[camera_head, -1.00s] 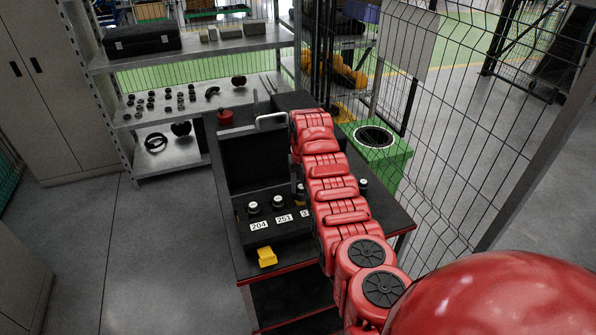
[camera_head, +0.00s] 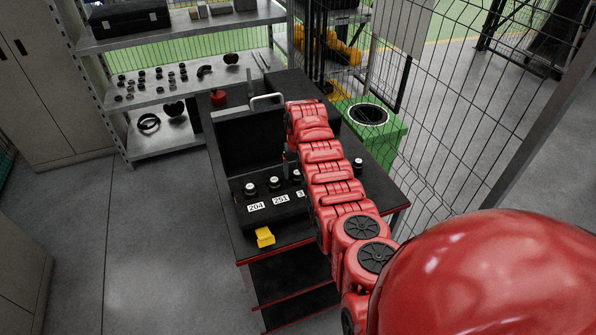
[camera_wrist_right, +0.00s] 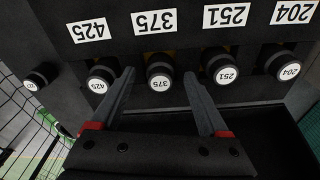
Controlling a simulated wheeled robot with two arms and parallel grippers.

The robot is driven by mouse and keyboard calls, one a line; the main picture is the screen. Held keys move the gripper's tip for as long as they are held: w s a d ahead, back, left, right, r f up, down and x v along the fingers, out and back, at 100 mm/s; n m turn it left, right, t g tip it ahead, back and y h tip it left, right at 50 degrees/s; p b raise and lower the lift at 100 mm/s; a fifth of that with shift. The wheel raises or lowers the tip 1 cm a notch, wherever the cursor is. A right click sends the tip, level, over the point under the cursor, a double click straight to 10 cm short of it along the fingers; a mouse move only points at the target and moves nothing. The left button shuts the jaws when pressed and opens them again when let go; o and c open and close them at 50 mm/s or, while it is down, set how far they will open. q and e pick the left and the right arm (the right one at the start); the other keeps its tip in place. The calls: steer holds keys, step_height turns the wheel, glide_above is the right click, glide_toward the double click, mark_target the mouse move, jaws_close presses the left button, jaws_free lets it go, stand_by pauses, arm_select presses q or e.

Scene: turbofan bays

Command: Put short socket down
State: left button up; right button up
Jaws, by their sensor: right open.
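Black sockets with white numbered caps stand in a row in the black case (camera_head: 262,222). In the right wrist view they are 425 (camera_wrist_right: 98,80), 375 (camera_wrist_right: 159,75), 251 (camera_wrist_right: 222,70) and 204 (camera_wrist_right: 285,65), each beside its matching label. My right gripper (camera_wrist_right: 158,74) is open. Its fingertips show on either side of the 375 socket with visible gaps, not gripping it. In the head view the right gripper (camera_head: 289,162) is small and partly hidden by my red arm. I cannot tell which socket is the short one. My left gripper is out of view.
A lone capped socket (camera_head: 357,167) stands on the table right of my arm. A yellow object (camera_head: 264,237) sits at the case's front. A green bin (camera_head: 385,140) and wire fence stand to the right. Shelves (camera_head: 185,80) with small parts stand behind.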

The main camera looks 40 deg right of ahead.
mark_target(298, 175)
steer(key=shift+w+d, duration=0.1)
steer(key=shift+w, duration=0.1)
steer(key=shift+r+b, duration=0.3)
steer(key=shift+r, duration=0.05)
steer(key=r+b, duration=0.1)
steer(key=r, duration=0.2)
steer(key=r+b, duration=0.1)
steer(key=shift+s+r+b, duration=0.3)
steer(key=shift+s, duration=0.05)
step_height(298, 175, up, 6)
steer(key=p, duration=0.5)
steer(key=shift+s+a+r, duration=0.25)
steer(key=shift+s+a, duration=0.1)
steer(key=shift+s, duration=0.05)
